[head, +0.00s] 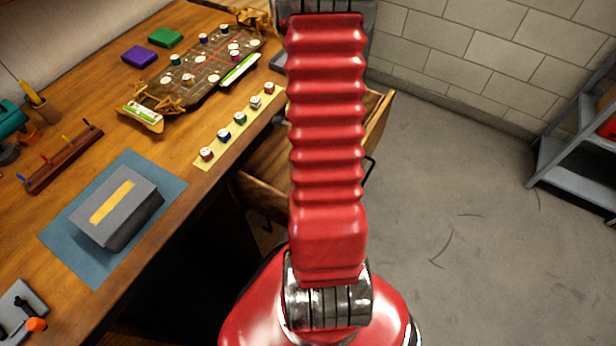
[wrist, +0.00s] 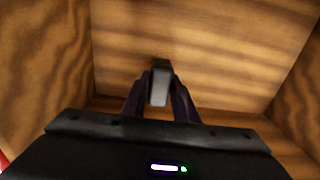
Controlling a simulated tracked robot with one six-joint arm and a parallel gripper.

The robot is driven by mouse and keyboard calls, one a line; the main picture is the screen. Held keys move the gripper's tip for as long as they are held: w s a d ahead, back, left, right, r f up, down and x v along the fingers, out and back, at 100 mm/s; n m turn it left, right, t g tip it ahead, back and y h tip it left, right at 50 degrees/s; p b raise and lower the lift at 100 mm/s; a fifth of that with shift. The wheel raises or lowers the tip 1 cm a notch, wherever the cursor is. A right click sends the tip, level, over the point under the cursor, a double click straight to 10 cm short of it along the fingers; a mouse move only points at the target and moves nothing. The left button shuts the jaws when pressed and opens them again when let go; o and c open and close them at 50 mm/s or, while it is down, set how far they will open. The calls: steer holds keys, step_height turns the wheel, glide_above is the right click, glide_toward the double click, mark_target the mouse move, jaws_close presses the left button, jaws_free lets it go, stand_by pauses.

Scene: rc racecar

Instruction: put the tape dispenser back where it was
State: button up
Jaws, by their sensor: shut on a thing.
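My gripper (wrist: 160,100) is in the wrist view, its dark fingers shut on a small grey object (wrist: 160,82). Only a narrow end of this object shows, so I cannot tell whether it is the tape dispenser. The gripper points into an open wooden drawer (wrist: 210,50), with bare striped wood around the held object. I cannot tell whether the object touches the drawer floor. In the head view the drawer (head: 262,195) stands open below the bench, and my red arm hides the gripper and much of the drawer.
On the wooden bench (head: 75,75), a grey box with a yellow stripe (head: 140,205) lies on a blue mat (head: 60,235). A yellow strip (head: 205,161) with several small pots lies near the drawer. Grey shelves (head: 575,180) stand right; floor between is clear.

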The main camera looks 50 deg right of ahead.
steer(key=shift+f, duration=0.1)
steer(key=shift+f, duration=2)
steer(key=shift+f, duration=0.1)
steer(key=o, duration=1)
steer(key=shift+o, duration=0.2)
steer(key=shift+r, duration=6.1)
steer(key=shift+n, duration=0.3)
